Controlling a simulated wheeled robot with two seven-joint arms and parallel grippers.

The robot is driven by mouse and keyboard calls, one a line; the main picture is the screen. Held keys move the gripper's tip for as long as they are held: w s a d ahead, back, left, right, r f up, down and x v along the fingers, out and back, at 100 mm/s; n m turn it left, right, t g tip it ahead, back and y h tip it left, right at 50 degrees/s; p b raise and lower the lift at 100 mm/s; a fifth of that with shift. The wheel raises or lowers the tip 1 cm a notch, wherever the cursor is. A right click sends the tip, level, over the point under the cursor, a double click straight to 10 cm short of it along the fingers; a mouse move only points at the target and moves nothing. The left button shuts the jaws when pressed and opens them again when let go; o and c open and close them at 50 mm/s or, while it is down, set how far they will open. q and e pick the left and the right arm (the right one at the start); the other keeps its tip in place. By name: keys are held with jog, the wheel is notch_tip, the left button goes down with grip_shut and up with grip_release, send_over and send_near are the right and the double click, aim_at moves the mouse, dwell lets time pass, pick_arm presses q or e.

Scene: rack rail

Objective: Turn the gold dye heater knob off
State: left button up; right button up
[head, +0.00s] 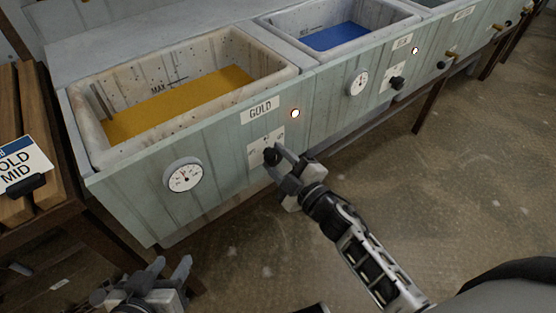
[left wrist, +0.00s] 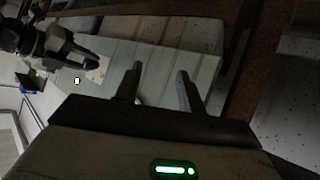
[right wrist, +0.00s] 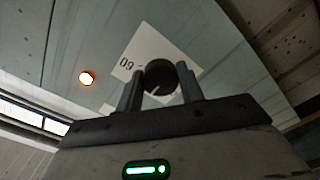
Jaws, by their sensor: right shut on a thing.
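The gold dye heater knob (head: 271,157) is black and sits on a white dial plate (head: 262,145) on the front panel, under the GOLD label (head: 260,110). In the right wrist view the knob (right wrist: 160,76) shows a pale pointer line. My right gripper (head: 278,160) is shut on the knob, one finger on each side of it. A lit orange-white lamp (head: 295,113) is above and right of the knob; it also glows in the right wrist view (right wrist: 86,78). My left gripper (head: 170,270) is open and empty, low in front of the panel.
A round gauge (head: 184,175) is on the panel left of the knob. The gold vat (head: 285,72) is above. A blue vat (head: 408,20) with its own gauge (head: 358,83) and knob (head: 397,83) is to the right. A wooden rack (head: 35,100) stands at left. The floor in front is clear.

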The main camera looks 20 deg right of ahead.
jog(key=n, duration=0.4)
jog(key=shift+f+n+b, duration=0.1)
jog(key=shift+n+b, duration=0.2)
jog(key=shift+b, duration=0.1)
jog(key=n, duration=0.2)
jog(key=shift+n+b, duration=0.3)
jog(key=shift+n, duration=0.1)
jog(key=n, duration=0.2)
jog(key=shift+n+b, duration=0.35)
jog(key=shift+n, duration=0.05)
pick_arm(q)
jog(key=shift+g, duration=0.6)
jog(key=shift+w+d+f, duration=0.1)
jog(key=shift+d+f, duration=0.1)
jog(key=shift+f, duration=0.55)
jog(key=shift+w+d+f, duration=0.1)
jog(key=shift+d+f, duration=0.1)
jog(key=shift+f, duration=0.5)
jog(key=shift+d+f, duration=0.2)
jog(key=shift+f, duration=0.55)
pick_arm(e)
jog(key=shift+n, duration=0.7)
pick_arm(q)
jog(key=shift+r, duration=0.1)
pick_arm(e)
jog(key=o, duration=1)
jog(key=shift+s, duration=0.15)
